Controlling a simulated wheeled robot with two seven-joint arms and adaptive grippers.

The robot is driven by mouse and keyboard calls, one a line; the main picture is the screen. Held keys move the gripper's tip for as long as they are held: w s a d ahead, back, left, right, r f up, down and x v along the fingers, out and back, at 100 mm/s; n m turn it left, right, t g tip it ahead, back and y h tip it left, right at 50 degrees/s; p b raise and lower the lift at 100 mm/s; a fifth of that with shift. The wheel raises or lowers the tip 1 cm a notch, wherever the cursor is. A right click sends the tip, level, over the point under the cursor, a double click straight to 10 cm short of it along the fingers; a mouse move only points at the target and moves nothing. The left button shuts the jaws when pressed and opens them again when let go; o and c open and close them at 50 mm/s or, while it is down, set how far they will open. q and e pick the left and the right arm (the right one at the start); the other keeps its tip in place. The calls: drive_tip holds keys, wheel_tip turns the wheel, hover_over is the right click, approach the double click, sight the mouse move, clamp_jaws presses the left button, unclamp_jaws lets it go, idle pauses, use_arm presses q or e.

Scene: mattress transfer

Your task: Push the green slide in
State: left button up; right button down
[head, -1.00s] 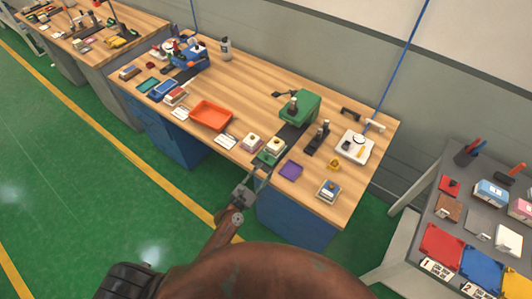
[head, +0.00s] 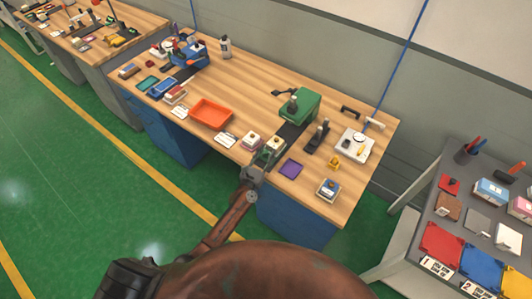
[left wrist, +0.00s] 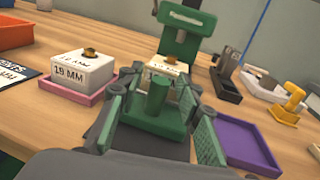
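The green slide (left wrist: 150,119) with its upright green knob (left wrist: 157,97) lies at the bench's front edge, before the green press (head: 299,106). It sits on a dark track that runs to the press. A white block marked 19 MM (left wrist: 168,79) is on the slide's far side, partly hidden by the knob. My left gripper (head: 264,160) is open, with its green-padded fingers (left wrist: 158,122) on either side of the knob. A gap shows between each finger and the knob. In the head view the gripper hides most of the slide. My right gripper is not in view.
A second 19 MM block (left wrist: 83,70) on a pink tray stands left of the slide. A purple tray (head: 291,168) lies to its right. A black stand (head: 317,138) and a white device (head: 355,146) are further right. An orange tray (head: 211,113) is at left.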

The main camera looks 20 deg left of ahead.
use_arm(q)
drive_tip(key=shift+c, duration=0.6)
clamp_jaws()
